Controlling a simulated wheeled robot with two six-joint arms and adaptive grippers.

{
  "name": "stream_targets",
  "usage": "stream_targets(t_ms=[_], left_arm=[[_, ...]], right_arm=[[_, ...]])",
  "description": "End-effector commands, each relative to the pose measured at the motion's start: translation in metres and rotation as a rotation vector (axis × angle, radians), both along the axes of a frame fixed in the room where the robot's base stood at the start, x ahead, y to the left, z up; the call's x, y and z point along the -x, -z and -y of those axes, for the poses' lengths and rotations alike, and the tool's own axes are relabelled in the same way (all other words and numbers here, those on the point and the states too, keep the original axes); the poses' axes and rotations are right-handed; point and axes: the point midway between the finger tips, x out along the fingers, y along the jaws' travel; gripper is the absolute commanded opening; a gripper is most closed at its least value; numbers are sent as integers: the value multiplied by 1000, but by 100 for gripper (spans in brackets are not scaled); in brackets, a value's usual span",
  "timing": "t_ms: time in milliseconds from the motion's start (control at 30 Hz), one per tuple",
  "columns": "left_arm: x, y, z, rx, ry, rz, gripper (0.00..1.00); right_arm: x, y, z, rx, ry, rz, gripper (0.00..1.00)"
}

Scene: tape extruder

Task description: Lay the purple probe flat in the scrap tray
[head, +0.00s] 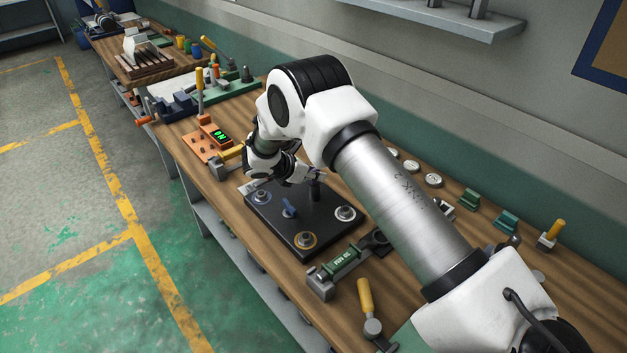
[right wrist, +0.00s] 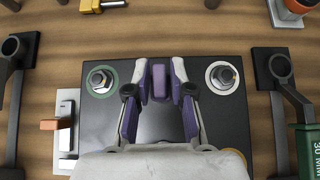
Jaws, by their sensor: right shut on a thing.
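My right gripper (right wrist: 159,75) is shut on a purple block-like piece, which I take as the purple probe (right wrist: 159,83). The piece sits between the two fingertips in the right wrist view, above a black plate (right wrist: 158,62). In the head view my right gripper (head: 314,177) is over the back part of the same black plate (head: 268,220), and the probe cannot be made out there. Whether the probe touches the plate cannot be told. I cannot identify a scrap tray with certainty in either view. My left gripper is not in view.
A green-bodied gauge (head: 343,261) and a yellow-handled tool (head: 366,300) lie in front. Pale discs (head: 433,180) line the back.

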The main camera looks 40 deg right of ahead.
Motion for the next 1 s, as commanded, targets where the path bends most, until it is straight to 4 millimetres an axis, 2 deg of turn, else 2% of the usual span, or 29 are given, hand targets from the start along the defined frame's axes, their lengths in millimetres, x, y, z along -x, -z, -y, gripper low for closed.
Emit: stream_targets(t_ms=[1000], left_arm=[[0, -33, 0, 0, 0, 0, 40]], right_arm=[[0, -51, 0, 0, 0, 0, 0]])
